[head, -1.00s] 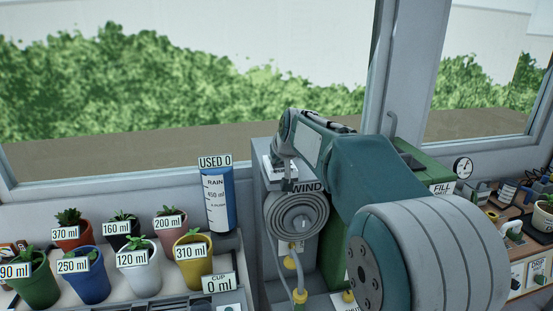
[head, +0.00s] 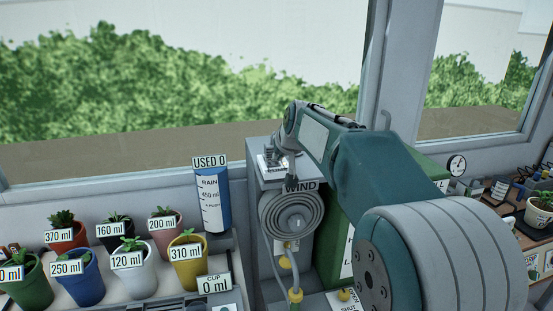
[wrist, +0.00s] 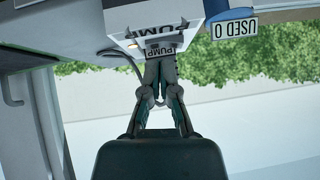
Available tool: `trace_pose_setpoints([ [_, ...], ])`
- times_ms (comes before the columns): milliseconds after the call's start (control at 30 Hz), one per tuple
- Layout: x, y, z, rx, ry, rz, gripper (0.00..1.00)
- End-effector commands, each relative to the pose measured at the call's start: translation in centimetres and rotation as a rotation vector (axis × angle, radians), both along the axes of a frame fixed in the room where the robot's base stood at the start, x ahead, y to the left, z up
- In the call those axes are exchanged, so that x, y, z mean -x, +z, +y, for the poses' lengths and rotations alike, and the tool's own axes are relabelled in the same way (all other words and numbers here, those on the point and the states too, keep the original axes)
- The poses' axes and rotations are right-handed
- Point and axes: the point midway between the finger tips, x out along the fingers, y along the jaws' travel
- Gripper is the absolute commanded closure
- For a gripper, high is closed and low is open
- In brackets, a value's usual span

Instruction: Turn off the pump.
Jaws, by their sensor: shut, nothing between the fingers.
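The pump panel, a white plate marked PUMP (wrist: 140,35), shows upside down at the top of the wrist view, with a small PUMP label. In the head view its plate (head: 271,162) sits on top of a grey cabinet, above the WIND reel (head: 293,222). My gripper (wrist: 159,65) is shut and empty, its fingertips close at the PUMP label. I cannot tell whether they touch it. In the head view my gripper (head: 284,150) is small and partly hidden by my arm. The switch's position is not clear.
A blue RAIN tank (head: 211,203) with a USED 0 sign stands left of the cabinet. Several labelled potted plants (head: 128,272) fill the lower left. A green box (head: 338,235) stands behind my arm. A window is at the back.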

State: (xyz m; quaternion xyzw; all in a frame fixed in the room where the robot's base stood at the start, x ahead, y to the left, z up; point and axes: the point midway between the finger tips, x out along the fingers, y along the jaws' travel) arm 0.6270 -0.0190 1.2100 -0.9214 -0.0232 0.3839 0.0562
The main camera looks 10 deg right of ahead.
Motion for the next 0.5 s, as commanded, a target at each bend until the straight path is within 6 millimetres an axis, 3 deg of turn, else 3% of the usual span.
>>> trace_pose_setpoints([
  [233, 3.8, 3.9, -0.6, 0.000, -0.002, -0.004, 1.00],
  [500, 6.5, 6.5, -0.9, 0.000, -0.001, 0.000, 1.00],
])
